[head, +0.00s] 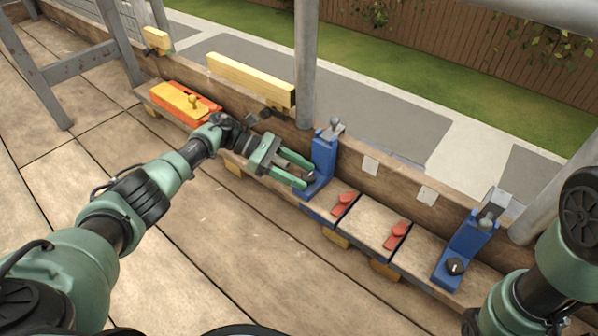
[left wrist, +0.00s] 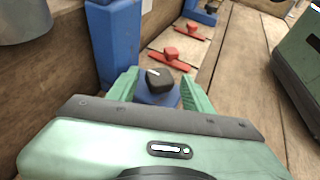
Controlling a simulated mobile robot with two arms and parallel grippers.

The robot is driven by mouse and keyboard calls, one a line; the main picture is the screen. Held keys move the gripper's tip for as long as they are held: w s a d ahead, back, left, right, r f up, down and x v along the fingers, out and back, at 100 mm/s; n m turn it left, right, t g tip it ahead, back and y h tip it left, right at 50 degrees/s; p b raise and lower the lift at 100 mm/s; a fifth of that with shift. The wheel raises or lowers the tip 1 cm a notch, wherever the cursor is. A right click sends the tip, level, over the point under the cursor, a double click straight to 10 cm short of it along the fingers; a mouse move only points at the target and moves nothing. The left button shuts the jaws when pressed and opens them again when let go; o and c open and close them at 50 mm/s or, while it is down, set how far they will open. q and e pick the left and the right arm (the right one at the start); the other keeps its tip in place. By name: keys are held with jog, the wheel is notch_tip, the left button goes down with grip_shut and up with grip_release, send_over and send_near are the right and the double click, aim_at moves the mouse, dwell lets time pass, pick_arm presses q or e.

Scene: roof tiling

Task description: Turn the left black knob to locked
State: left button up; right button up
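The left black knob (head: 310,176) sits on the foot of the left blue bracket (head: 322,158). In the left wrist view the knob (left wrist: 159,77) is dark with a pale pointer mark on top, on a blue base (left wrist: 157,95). My left gripper (head: 299,172) is open at the knob. In the left wrist view its green fingers (left wrist: 160,88) stand on either side of the knob, with gaps showing. Whether a fingertip touches is unclear. A second black knob (head: 454,266) is on the right blue bracket (head: 467,243). My right gripper is out of view.
Two red handles (head: 343,201) (head: 398,232) lie on the plank between the brackets. A grey post (head: 306,65) rises just behind the left bracket. An orange tray with a yellow float (head: 182,101) sits to the left. The plank floor (head: 250,260) in front is clear.

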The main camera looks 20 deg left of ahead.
pick_arm(q)
jog(key=shift+a+r, duration=0.1)
jog(key=p+v, duration=0.1)
jog(key=v, duration=0.6)
jog(key=shift+a, duration=0.3)
dwell(0.3)
